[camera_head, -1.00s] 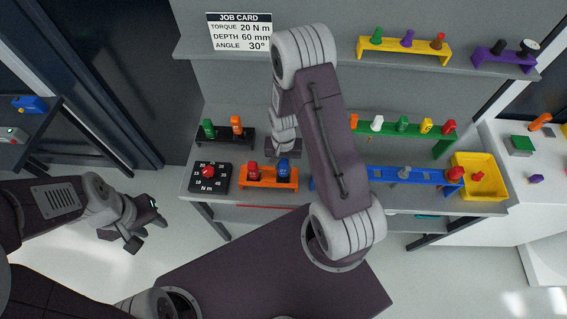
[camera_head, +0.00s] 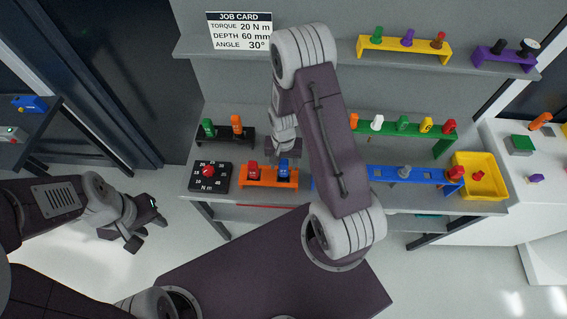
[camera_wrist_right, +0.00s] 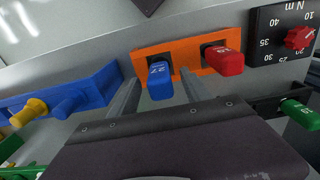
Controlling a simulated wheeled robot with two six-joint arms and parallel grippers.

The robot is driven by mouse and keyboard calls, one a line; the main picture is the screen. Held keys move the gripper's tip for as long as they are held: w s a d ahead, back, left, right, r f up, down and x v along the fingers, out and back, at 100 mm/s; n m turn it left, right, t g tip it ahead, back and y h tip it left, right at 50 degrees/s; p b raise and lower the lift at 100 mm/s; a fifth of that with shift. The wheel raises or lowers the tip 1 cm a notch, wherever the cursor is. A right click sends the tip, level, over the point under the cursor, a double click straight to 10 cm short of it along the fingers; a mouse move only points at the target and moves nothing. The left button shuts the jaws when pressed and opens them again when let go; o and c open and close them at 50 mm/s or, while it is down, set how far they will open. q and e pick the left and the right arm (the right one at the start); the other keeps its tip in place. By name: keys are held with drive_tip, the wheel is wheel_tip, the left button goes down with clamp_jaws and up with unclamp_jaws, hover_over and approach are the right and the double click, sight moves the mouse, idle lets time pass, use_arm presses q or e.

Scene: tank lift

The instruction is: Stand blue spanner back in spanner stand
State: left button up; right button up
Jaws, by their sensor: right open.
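The blue spanner (camera_head: 284,169) stands in the orange spanner stand (camera_head: 267,182), to the right of a red spanner (camera_head: 253,172). In the right wrist view the blue spanner's handle (camera_wrist_right: 160,84) rises from the orange stand (camera_wrist_right: 144,57), marked 27. My right gripper (camera_wrist_right: 157,88) is open, with one finger on each side of the blue handle; I cannot tell whether they touch it. In the head view its fingers are largely hidden behind my right arm. My left gripper (camera_head: 147,232) hangs at the left over the floor, open and empty.
A black torque dial box (camera_head: 209,184) stands left of the orange stand. A black stand (camera_head: 222,138) with green and orange handles is behind. A blue stand (camera_head: 385,174) and yellow tray (camera_head: 490,190) are to the right. A shelf (camera_head: 310,62) overhangs the back.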

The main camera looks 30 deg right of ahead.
wheel_tip(320, 180, up, 9)
drive_tip(key=p, duration=0.7)
drive_tip(key=shift+f, duration=0.2)
drive_tip(key=w+a+f+n+t+b, duration=0.1)
drive_tip(key=w+a+f+t+b, duration=0.15)
drive_tip(key=b, duration=1.05)
drive_tip(key=s+a+f+n+g+b, duration=0.1)
drive_tip(key=s+n+b, duration=0.4)
drive_tip(key=s, duration=0.5)
drive_tip(key=shift+s+a, duration=0.3)
drive_tip(key=shift+a, duration=0.3)
